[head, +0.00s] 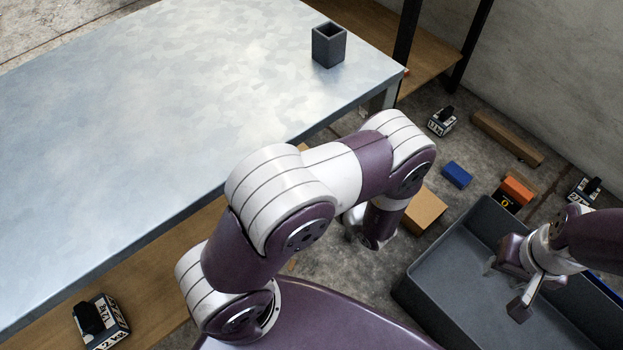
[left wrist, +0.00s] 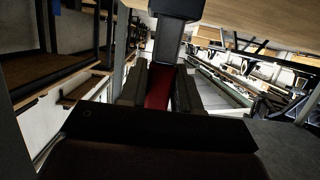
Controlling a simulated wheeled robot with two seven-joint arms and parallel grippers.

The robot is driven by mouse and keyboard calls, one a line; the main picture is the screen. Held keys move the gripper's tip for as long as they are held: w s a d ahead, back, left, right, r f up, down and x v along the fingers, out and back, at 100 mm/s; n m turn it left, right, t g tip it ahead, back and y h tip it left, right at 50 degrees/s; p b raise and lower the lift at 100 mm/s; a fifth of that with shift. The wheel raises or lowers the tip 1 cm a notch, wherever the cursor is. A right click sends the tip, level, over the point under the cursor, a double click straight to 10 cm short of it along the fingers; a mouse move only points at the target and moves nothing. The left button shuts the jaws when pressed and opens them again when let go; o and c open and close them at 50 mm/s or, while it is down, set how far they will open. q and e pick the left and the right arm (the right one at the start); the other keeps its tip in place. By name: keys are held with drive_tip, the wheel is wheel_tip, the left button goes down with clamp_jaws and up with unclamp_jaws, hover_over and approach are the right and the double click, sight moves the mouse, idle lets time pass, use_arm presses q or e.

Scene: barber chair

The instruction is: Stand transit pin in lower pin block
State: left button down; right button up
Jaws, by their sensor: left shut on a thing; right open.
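A dark grey, square, open-topped block (head: 328,45), which looks like the lower pin block, stands upright near the right corner of the metal table. My left arm reaches across beside the table and bends down past its edge; its fingertips are hidden in the head view. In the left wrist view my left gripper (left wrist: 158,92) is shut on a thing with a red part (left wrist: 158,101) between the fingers. A grey shaft with a dark end extends beyond them; I take this as the transit pin. My right gripper (head: 504,285) is open and empty over the grey bin.
The metal table (head: 150,110) is otherwise clear. A large grey bin (head: 440,295) is on the floor at lower right. A cardboard box (head: 425,208), a blue box (head: 457,174) and an orange box (head: 517,190) lie nearby. A wooden shelf (head: 375,35) stands behind the table.

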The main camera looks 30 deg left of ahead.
use_arm(q)
drive_tip(key=shift+f+b, duration=0.65)
drive_tip(key=shift+f, duration=0.45)
drive_tip(key=c, duration=0.7)
unclamp_jaws()
drive_tip(key=shift+s+d+r+p, duration=0.1)
drive_tip(key=shift+d+r+p, duration=0.1)
drive_tip(key=shift+d+p, duration=0.1)
drive_tip(key=p+v, duration=0.4)
drive_tip(key=v, duration=0.8)
drive_tip(key=shift+s+f, duration=0.1)
drive_tip(key=shift+s, duration=0.05)
